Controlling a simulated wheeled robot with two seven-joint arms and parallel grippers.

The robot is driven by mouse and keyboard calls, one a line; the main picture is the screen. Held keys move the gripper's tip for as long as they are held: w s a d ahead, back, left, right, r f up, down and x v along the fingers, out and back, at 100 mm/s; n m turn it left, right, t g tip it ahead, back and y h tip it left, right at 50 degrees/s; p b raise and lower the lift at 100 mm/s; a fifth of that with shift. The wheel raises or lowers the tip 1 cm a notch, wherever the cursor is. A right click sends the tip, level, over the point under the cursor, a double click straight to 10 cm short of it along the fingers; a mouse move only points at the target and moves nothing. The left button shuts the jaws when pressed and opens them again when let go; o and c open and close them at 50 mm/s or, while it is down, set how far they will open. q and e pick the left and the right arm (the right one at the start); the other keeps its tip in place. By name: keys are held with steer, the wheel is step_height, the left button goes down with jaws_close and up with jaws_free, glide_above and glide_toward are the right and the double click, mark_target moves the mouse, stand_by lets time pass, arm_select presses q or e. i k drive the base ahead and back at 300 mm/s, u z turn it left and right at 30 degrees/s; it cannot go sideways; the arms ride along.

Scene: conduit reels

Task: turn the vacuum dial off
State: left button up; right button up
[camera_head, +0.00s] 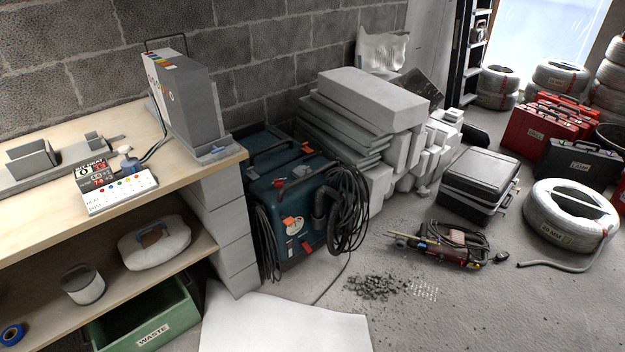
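The vacuum (268,199) is a dark teal boxy machine on the floor against the block wall, just right of the workbench. A black hose and cable (349,208) are coiled on its right side. Its front has a small red part (279,183), orange parts and a round pale marking (294,225). I cannot tell for sure which of these is the dial, and its setting is too small to read. Neither of my grippers shows in this view.
The workbench (60,230) stands left, with a grey block pillar (228,235) beside the vacuum. A white sheet (280,325) lies on the floor in front. Dark rubble (376,287) and a power tool (440,246) lie to the right. Stacked blocks (372,98) stand behind.

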mark_target(279, 182)
steer(key=z, duration=1.1)
steer(key=i, duration=1.55)
steer(key=u, duration=2.8)
steer(key=i, duration=0.5)
steer(key=u, duration=0.05)
